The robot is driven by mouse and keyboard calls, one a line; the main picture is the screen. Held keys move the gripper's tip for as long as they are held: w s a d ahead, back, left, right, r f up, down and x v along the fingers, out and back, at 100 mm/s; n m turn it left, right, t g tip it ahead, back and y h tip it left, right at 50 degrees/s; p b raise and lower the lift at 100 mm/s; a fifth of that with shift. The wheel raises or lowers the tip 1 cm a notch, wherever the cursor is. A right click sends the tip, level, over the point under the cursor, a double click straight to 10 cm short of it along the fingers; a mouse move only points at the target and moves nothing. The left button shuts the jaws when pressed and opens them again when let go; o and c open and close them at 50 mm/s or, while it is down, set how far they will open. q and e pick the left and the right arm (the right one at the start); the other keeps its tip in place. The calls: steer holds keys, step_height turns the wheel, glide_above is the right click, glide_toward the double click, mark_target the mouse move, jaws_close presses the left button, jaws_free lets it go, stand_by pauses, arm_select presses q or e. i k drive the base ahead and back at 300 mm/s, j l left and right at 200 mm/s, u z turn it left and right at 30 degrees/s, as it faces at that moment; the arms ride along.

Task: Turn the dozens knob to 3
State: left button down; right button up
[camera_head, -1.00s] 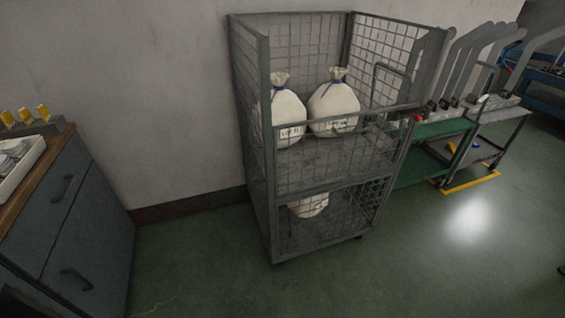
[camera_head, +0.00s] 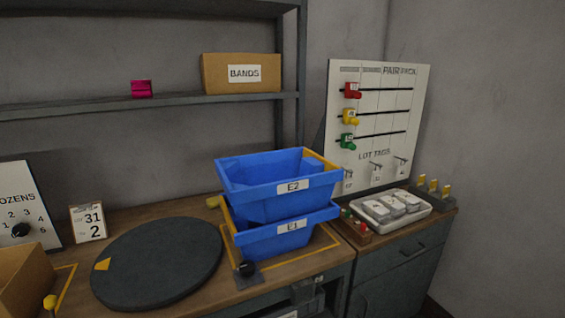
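The dozens board (camera_head: 28,200) is a white panel at the left edge of the head view, partly cut off by the frame. Its black round knob (camera_head: 20,230) sits below an arc of numbers, of which 1 to 5 show. Which number the knob points to is too small to tell. Neither of my grippers is in view.
A small card (camera_head: 88,222) reading 31 and 2 stands right of the board. A dark round turntable (camera_head: 160,262) lies in front. A cardboard box (camera_head: 25,280) stands at lower left. Stacked blue bins E2 (camera_head: 250,208) and E1 (camera_head: 265,243) stand in the middle.

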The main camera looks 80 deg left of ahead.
mark_target(21, 228)
steer(key=u, duration=4.55)
steer(key=j+z, duration=0.1)
steer(key=z, duration=0.25)
steer(key=i+j+z, duration=0.1)
steer(key=z, duration=0.25)
steer(key=j+z, duration=0.1)
steer(key=z, duration=0.25)
steer(key=j+z, duration=0.25)
steer(key=j, duration=0.3)
steer(key=j+z, duration=0.25)
steer(key=j, duration=0.3)
steer(key=k+j+z, duration=0.1)
steer(key=j+z, duration=0.15)
steer(key=j, duration=0.3)
steer(key=k+j+z, duration=0.25)
steer(key=j, duration=0.25)
steer(key=i+j, duration=0.05)
steer(key=i, duration=0.05)
